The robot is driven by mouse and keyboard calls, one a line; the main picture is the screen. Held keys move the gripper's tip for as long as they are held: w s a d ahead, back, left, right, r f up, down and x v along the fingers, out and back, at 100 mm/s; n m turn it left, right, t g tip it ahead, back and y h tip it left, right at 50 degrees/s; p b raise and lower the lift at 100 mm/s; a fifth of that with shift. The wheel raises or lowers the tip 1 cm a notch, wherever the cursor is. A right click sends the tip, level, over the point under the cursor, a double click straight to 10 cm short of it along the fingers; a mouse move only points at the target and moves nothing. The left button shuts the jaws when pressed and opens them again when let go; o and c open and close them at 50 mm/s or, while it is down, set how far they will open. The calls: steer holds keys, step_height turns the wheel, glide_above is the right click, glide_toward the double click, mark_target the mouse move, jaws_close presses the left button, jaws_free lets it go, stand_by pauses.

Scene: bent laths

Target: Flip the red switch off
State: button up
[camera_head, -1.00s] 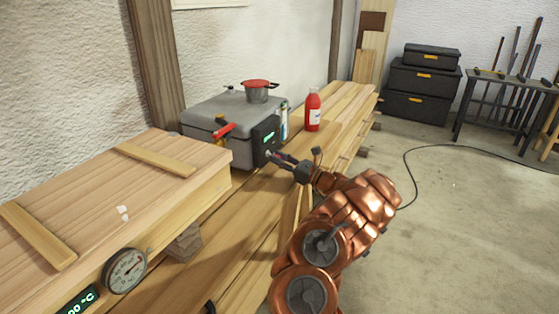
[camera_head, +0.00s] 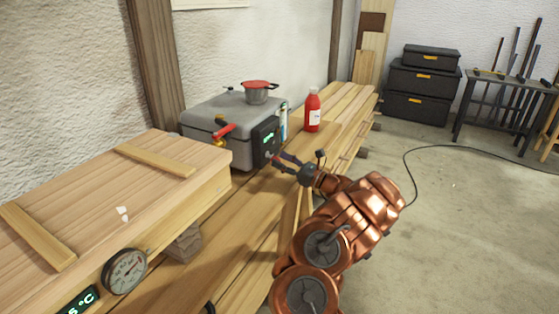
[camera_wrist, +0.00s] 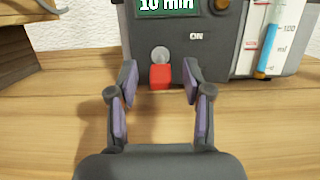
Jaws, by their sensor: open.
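The red switch (camera_wrist: 160,76) is on the front of a dark control box (camera_head: 265,142) fixed to the grey steam box (camera_head: 205,118). In the wrist view its red lever hangs below a round metal pivot (camera_wrist: 160,54). The word ON is printed up and right of it, and a green display (camera_wrist: 168,5) above reads 10 min. My gripper (camera_wrist: 159,82) is open and empty, with one finger on each side of the red lever in the picture. I see no contact, and cannot tell how far the fingertips are from the lever.
A red-handled valve (camera_head: 222,132), a pot with a red lid (camera_head: 256,92) and a red bottle (camera_head: 313,110) are near the control box. A long wooden box (camera_head: 150,180) with a dial gauge (camera_head: 125,271) stands at left. A measuring tube (camera_wrist: 268,40) is right of the switch.

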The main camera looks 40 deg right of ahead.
steer(key=v, duration=1)
steer(key=shift+s+f, duration=0.15)
steer(key=shift+s, duration=0.2)
stand_by(0.3)
